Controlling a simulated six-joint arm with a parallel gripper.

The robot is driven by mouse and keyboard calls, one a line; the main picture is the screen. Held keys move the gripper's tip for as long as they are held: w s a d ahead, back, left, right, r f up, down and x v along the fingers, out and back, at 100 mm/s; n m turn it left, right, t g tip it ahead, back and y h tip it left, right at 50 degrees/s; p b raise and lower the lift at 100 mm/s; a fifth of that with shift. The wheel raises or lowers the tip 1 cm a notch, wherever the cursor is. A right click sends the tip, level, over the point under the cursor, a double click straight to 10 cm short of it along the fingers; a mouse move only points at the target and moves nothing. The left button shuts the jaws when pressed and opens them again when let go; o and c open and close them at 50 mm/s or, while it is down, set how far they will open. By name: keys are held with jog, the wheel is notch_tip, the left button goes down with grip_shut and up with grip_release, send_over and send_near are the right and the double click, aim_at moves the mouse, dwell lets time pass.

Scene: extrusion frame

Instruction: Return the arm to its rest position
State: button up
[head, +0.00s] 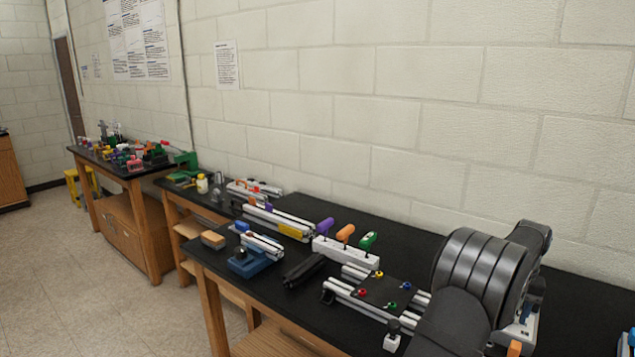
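My arm shows at the right as large dark grey ribbed and smooth links (480,275), folded over the right part of the black bench. My gripper's fingers do not show in this view. Just left of the arm, an extrusion frame (352,295) of silver rails lies on the bench. A black plate (383,293) with red, yellow, green and blue knobs lies on it. The arm hides the frame's right end and part of the bench behind it.
A white holder (345,253) with purple, orange and green handles stands behind the frame. A black object (304,269), a blue fixture (248,263) and a tan block (213,239) lie further left. Silver rails (277,221) lie behind them. A block wall (400,110) closes the back.

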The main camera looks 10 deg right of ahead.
jog(key=shift+n, duration=1.2)
notch_tip(320, 180, up, 12)
jog(key=shift+r, duration=0.2)
jog(key=shift+o, duration=0.2)
